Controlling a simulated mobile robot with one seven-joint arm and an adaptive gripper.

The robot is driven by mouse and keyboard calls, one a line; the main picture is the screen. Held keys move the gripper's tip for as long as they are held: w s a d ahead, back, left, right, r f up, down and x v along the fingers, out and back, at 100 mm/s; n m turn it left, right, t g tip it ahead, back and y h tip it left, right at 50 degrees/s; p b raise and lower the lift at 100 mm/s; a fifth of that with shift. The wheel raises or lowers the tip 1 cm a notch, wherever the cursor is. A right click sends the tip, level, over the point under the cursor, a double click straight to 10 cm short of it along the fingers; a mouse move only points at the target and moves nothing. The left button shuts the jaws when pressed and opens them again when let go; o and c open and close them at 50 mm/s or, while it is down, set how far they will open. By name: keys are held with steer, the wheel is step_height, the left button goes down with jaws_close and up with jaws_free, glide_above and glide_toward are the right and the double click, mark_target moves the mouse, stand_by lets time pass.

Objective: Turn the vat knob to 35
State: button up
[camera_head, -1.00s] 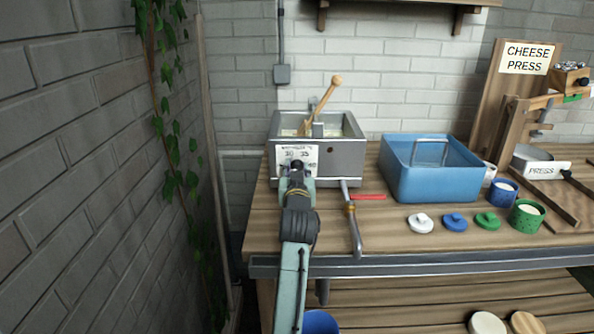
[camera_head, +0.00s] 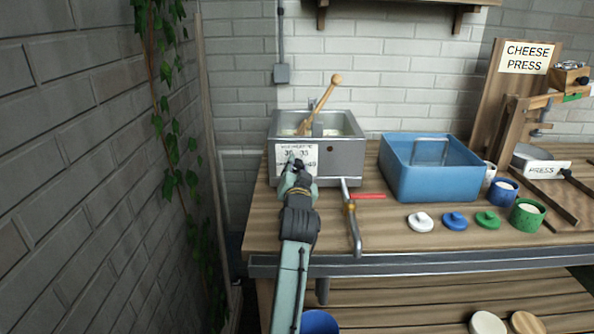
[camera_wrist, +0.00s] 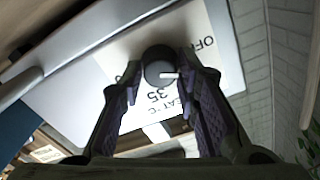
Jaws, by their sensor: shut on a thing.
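The vat (camera_head: 345,158) is a grey metal box at the back left of the bench, with a white dial plate (camera_head: 311,152) on its front. In the wrist view, the dark round vat knob (camera_wrist: 155,54) sits between the two fingers of my gripper (camera_wrist: 160,76), which is shut on it. The knob's white pointer lies toward the right in that view. The "35" mark (camera_wrist: 158,96) is just below the knob and "OFF" is at upper right. In the head view my gripper (camera_head: 293,168) hides the knob and part of the dial.
A wooden-handled stirrer (camera_head: 325,98) stands in the vat. A pipe with a tap (camera_head: 350,215) sticks out below it. A blue tub (camera_head: 430,168), small lids and cups, and the cheese press (camera_head: 525,130) are to the right. A brick wall with ivy (camera_head: 170,125) is close on the left.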

steer(key=m, duration=0.4)
steer(key=shift+m, duration=0.3)
steer(key=m+b, duration=0.1)
steer(key=m, duration=0.3)
steer(key=shift+d+f+m, duration=0.1)
steer(key=shift+m, duration=0.2)
steer(key=m, duration=0.4)
steer(key=shift+f+m+b, duration=0.1)
steer(key=shift+m+b, duration=0.2)
steer(key=shift+b, duration=0.1)
steer(key=shift+m+b, duration=0.4)
steer(key=shift+m, duration=1.8)
steer(key=o, duration=1.2)
steer(key=shift+c, duration=0.2)
